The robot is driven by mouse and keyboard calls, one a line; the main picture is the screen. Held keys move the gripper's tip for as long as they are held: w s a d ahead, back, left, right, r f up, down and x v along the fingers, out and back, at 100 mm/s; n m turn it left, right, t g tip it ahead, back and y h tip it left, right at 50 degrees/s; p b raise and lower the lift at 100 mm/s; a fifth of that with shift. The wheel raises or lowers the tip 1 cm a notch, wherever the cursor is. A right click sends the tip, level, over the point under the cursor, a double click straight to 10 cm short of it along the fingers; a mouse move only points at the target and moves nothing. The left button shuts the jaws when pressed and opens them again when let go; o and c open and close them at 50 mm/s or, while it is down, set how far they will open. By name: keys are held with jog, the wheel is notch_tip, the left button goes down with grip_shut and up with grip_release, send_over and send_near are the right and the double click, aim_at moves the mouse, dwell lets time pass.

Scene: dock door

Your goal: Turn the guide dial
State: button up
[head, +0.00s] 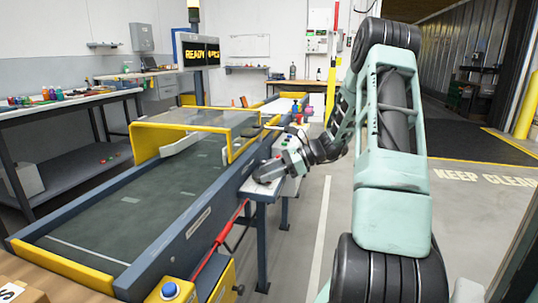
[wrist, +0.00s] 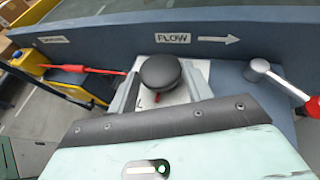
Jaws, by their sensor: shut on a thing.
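The guide dial (wrist: 160,71) is a round black knob on a pale plate (wrist: 202,68), in the middle of the wrist view. A small red mark shows just below the knob. My gripper (wrist: 160,86) has one finger on each side of the dial and is shut on it. In the head view my gripper (head: 272,168) is at the conveyor's right side rail, and the dial cannot be made out clearly there.
Behind is the blue rail (wrist: 110,42) with a FLOW arrow pointing right. A red bar (wrist: 95,70) is at left. The conveyor belt (head: 140,205) runs under a yellow-framed clear guard (head: 145,140).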

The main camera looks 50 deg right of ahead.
jog(key=n+g+p, duration=0.1)
jog(key=n+y+p, duration=0.1)
jog(key=g+y+p, duration=0.1)
jog(key=p, duration=0.1)
jog(key=shift+w+d+r+n+g, duration=0.25)
jog(key=shift+r+n+g, duration=0.05)
jog(key=shift+r+n, duration=0.1)
jog(key=n+g+p, duration=0.1)
jog(key=n+g+y+p, duration=0.1)
jog(key=n+g+p, duration=0.1)
jog(key=shift+w+d+f+y, duration=0.15)
jog(key=shift+w+f+y, duration=0.15)
jog(key=shift+f, duration=0.05)
jog(key=shift+n+g+p, duration=0.3)
jog(key=shift+g+p, duration=0.05)
jog(key=shift+g, duration=0.05)
jog(key=o, duration=1)
jog(key=shift+c, duration=0.2)
jog(key=v, duration=1.7)
jog(key=shift+d, duration=0.3)
jog(key=shift+f, duration=0.15)
